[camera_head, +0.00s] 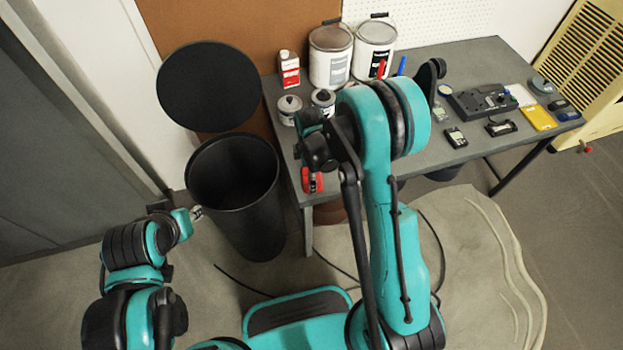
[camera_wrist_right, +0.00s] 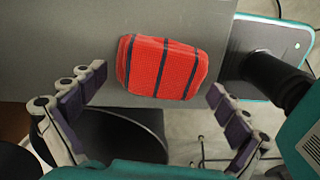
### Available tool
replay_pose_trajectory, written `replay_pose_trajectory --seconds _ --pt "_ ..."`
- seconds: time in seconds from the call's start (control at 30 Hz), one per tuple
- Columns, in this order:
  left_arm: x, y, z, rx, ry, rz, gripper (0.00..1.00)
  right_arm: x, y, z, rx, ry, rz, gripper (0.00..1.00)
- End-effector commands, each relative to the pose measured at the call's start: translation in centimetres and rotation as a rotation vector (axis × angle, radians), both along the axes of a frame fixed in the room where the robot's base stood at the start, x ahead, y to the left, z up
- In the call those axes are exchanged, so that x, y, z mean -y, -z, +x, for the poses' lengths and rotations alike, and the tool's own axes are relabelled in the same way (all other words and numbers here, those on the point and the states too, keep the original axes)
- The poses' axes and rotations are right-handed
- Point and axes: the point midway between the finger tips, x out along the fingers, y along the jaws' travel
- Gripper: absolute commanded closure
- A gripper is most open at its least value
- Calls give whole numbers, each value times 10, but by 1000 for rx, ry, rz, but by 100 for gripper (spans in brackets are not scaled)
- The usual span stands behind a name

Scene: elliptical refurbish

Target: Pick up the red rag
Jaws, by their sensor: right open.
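The red rag (camera_wrist_right: 163,68) with dark stripes lies flat on the grey table, near the edge, in the right wrist view. In the head view a red patch that looks like it (camera_head: 313,182) shows at the table's left front corner, partly hidden by my right arm. My right gripper (camera_wrist_right: 158,85) is open, with one finger on each side of the rag in the picture; the fingers look apart from it. My left gripper (camera_head: 197,213) is by the rim of the black bin, small and partly hidden, its opening unclear.
The black bin (camera_head: 245,215) stands left of the table (camera_head: 425,140), its round lid (camera_head: 208,85) behind it. Paint cans (camera_head: 330,55) and a red-white bottle (camera_head: 289,68) stand at the back. Meters and small devices (camera_head: 482,99) cover the right side. Cables lie on the floor.

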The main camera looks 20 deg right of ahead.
Motion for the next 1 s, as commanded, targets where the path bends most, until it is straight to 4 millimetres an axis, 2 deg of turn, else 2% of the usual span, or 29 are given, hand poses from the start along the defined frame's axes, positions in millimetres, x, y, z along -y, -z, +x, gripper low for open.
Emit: replay_pose_trajectory --seconds 0.13,0.17,0.2,0.3,0.73,0.87,1.0 --pt "0 -1 0 0 0 0 67 0 -1 0 0 0 0 0" --pt "0 -1 0 0 0 0 67 0 -2 0 0 0 0 5" --pt "0 -1 0 0 0 0 67 0 -2 0 0 0 0 16" --pt "0 -1 0 0 0 0 67 0 -2 0 0 0 0 38" --pt "0 -4 0 0 0 0 67 0 -7 0 0 0 0 38" --pt "0 -12 0 0 0 0 67 0 -22 0 0 0 0 38" --pt "0 -25 0 0 0 0 67 0 -49 0 0 0 0 38"
